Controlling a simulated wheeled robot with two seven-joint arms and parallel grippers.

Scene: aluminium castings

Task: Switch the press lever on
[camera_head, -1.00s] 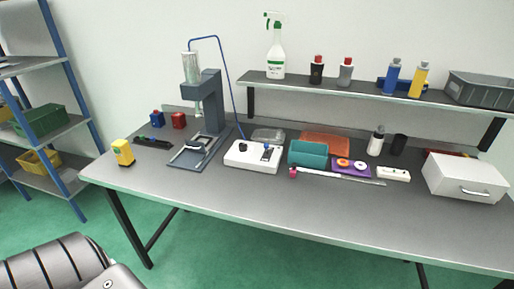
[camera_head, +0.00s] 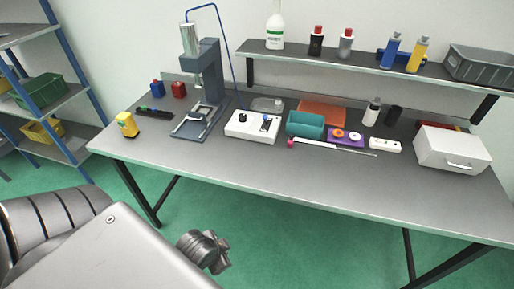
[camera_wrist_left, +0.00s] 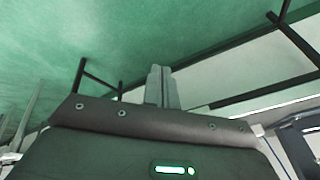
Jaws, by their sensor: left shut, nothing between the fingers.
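The grey press (camera_head: 211,80) stands on the left half of the table, with a clear cylinder at its top and a blue tube running down. In front of it to the right is a white control box (camera_head: 250,128) with a black knob (camera_head: 243,117) and a small lever with a blue tip (camera_head: 265,118). Its on or off position is too small to tell. My left gripper (camera_wrist_left: 162,84) is shut and empty in the left wrist view, over green floor. My left arm fills the lower left of the head view, well apart from the box. My right gripper is not in view.
A teal bin (camera_head: 305,124), a purple tray (camera_head: 345,138) and a white drawer box (camera_head: 452,150) stand right of the control box. A yellow object (camera_head: 127,125) sits at the left end. The table's front strip is clear. A shelf (camera_head: 350,63) runs above the back.

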